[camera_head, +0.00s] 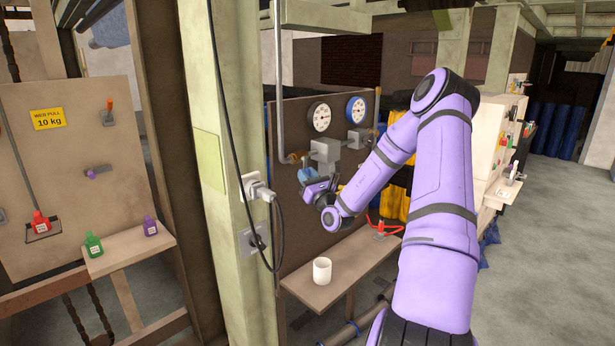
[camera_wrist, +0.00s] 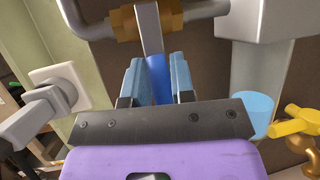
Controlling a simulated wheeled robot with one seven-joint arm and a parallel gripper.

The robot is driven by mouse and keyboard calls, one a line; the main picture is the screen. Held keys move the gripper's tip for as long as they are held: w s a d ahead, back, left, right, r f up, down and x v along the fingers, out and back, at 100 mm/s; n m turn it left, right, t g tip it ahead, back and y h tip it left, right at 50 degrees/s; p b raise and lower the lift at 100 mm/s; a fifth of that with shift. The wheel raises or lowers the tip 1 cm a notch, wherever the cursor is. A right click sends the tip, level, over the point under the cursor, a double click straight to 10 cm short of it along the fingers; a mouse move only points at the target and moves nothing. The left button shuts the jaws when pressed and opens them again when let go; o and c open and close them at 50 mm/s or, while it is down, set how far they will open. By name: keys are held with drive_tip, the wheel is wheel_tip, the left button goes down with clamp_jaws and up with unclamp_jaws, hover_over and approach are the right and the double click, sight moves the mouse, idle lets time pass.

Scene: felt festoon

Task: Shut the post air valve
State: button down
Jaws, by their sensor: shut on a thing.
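The post air valve is a brass body (camera_wrist: 124,24) in a grey pipe at the top of the wrist view. It shows small in the head view (camera_head: 298,157), left of a grey box on the brown panel. Its flat lever has a grey stem (camera_wrist: 150,32) and a blue grip (camera_wrist: 158,78). In the wrist view the lever points down the picture, crosswise to the pipe. My gripper (camera_wrist: 157,75) is shut on the blue grip, one light-blue finger on each side. In the head view my gripper (camera_head: 316,184) is just below the valve, and the lever is hard to make out.
A grey plug and socket (camera_wrist: 58,90) are close at left in the wrist view, on the green post (camera_head: 222,110). A light-blue cup-shaped part (camera_wrist: 252,112) and a yellow tap handle (camera_wrist: 296,122) are at right. A white mug (camera_head: 322,270) stands on the shelf below.

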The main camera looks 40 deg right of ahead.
idle(0.3)
drive_tip(key=c, duration=1)
unclamp_jaws()
drive_tip(key=shift+s, duration=0.1)
drive_tip(key=v, duration=1)
drive_tip(key=shift+s+f, duration=0.25)
drive_tip(key=shift+s, duration=0.05)
